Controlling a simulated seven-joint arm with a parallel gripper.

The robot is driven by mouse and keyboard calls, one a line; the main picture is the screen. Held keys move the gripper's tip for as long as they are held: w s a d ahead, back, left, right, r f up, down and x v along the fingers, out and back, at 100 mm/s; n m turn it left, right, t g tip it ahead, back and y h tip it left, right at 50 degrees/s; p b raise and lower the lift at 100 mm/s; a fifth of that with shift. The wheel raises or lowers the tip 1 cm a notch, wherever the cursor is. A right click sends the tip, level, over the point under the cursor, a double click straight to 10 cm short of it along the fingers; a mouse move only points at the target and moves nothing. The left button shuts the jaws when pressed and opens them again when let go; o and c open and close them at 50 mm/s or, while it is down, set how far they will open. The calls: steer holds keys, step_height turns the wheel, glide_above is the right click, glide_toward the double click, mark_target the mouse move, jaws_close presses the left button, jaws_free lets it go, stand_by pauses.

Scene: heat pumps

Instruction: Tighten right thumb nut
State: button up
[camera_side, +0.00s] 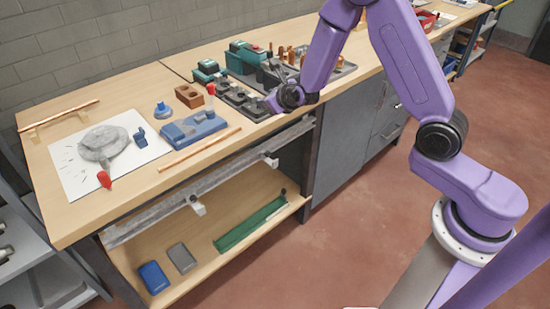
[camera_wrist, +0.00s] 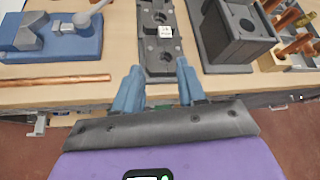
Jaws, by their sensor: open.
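In the side view my gripper (camera_side: 272,104) is low at the bench's front edge, beside a dark grey fixture (camera_side: 233,97). In the wrist view that long fixture (camera_wrist: 158,52) lies just beyond the fingers, with round recesses and a small white block (camera_wrist: 165,32) on it. I cannot pick out a thumb nut for certain in either view; the fingers and wrist may hide part of the fixture's near end.
A dark grey box (camera_wrist: 235,35) stands right of the fixture, near a wooden rack of copper fittings (camera_wrist: 290,45). A blue fixture (camera_side: 194,130) and a copper pipe (camera_side: 200,149) lie to the left. Bare bench top (camera_side: 110,205) shows at the front left.

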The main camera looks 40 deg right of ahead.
mark_target(267, 155)
steer(key=shift+s, duration=0.1)
steer(key=shift+s+a+n+h, duration=0.5)
steer(key=shift+s+a, duration=0.45)
steer(key=shift+s, duration=1.3)
steer(key=shift+w+d+f, duration=0.2)
steer(key=shift+w+f, duration=0.55)
steer(key=shift+f, duration=2.85)
steer(key=shift+w+d+f, duration=0.25)
steer(key=shift+w+f, duration=0.5)
steer(key=shift+f, duration=2.85)
steer(key=shift+w+d+f, duration=0.2)
steer(key=shift+w+f, duration=0.55)
steer(key=shift+f, duration=2.85)
steer(key=shift+a+r, duration=0.1)
steer(key=c, duration=0.7)
steer(key=shift+o, duration=0.2)
